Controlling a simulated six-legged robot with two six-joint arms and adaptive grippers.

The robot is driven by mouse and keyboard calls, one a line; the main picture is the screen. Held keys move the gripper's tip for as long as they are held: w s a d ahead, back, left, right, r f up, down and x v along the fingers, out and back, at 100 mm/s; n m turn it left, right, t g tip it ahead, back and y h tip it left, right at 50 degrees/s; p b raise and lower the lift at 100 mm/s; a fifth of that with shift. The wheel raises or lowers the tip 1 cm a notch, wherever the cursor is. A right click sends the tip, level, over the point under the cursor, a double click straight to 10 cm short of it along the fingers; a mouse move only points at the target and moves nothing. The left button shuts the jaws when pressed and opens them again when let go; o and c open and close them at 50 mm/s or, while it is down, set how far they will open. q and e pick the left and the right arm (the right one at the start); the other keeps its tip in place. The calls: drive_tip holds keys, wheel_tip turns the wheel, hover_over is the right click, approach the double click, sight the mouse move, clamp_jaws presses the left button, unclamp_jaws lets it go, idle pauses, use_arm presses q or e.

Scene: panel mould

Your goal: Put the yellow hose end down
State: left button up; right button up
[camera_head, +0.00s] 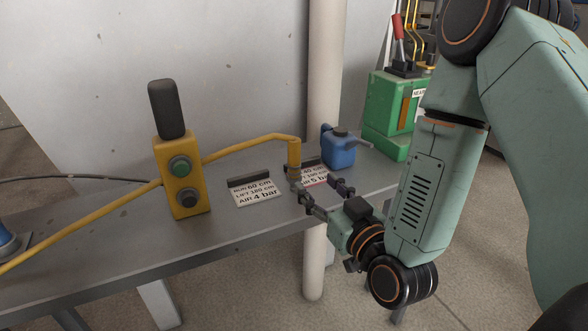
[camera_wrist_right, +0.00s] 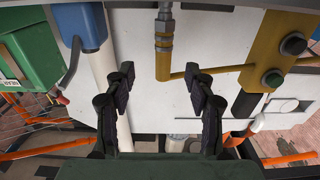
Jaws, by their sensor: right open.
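The yellow hose (camera_head: 240,146) runs from the lower left, behind the yellow control box, and bends down at its right end. The yellow hose end (camera_head: 294,152) points down at the bench, beside the second printed card; its lowest part is close to a finger of mine, and I cannot tell if it touches the bench. In the right wrist view the hose end (camera_wrist_right: 163,62) has a metal fitting and lies in line with the gap between my fingers. My right gripper (camera_head: 315,183) is open and empty, just in front of the hose end. My left gripper is out of view.
A yellow control box (camera_head: 181,178) with two buttons stands left on the grey bench (camera_head: 110,240). A printed card (camera_head: 254,191) lies between it and the hose end. A blue can (camera_head: 339,152) and a green box (camera_head: 385,115) stand behind right. The bench's front edge is near my gripper.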

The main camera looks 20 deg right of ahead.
sight(298, 165)
drive_tip(key=shift+w, duration=1.05)
drive_tip(key=w, duration=0.5)
drive_tip(key=shift+a+r, duration=0.4)
drive_tip(key=shift+w, duration=0.3)
drive_tip(key=shift+s, duration=0.15)
drive_tip(key=shift+c, duration=0.9)
drive_tip(key=c, duration=0.5)
clamp_jaws()
